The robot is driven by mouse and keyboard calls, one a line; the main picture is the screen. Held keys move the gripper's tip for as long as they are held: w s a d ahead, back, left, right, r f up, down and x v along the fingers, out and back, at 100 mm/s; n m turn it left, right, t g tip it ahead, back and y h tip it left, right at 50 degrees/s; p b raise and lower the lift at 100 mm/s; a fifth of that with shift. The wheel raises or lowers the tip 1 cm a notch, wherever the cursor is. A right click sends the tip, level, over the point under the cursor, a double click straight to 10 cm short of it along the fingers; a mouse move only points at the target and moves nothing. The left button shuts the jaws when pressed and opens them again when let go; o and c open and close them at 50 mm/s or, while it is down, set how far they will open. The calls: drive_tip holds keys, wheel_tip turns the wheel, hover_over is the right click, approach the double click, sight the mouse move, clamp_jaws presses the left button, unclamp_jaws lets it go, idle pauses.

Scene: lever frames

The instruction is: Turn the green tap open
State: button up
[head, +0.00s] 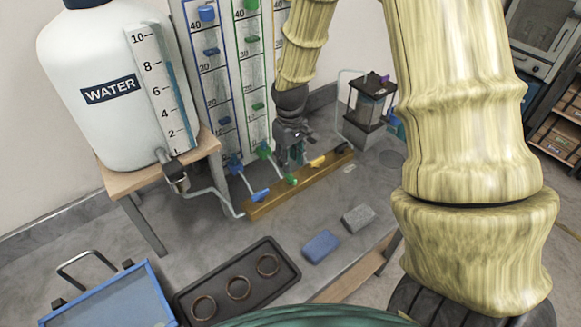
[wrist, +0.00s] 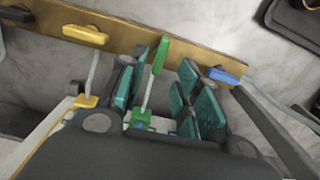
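The green tap's handle (head: 291,180) is on a wooden rail (head: 300,181), between a blue tap handle (head: 260,196) and a yellow one (head: 317,162). In the wrist view the green handle (wrist: 160,54) points across the rail, while the blue handle (wrist: 222,76) and yellow handle (wrist: 85,35) lie more along it. My gripper (head: 295,162) is lowered over the rail beside the green handle. In the wrist view its teal-padded fingers (wrist: 165,78) stand apart, one on each side of the green handle, with visible gaps. Contact below is hidden.
A water tank (head: 95,75) on a wooden stand is at left, beside tall scaled gauges (head: 230,75). A dark tray with rings (head: 240,262), a blue block (head: 321,246) and a grey block (head: 358,218) lie in front. A pump-like device (head: 370,105) stands behind right.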

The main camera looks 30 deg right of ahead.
drive_tip(key=shift+r, duration=2.95)
drive_tip(key=shift+d, duration=0.1)
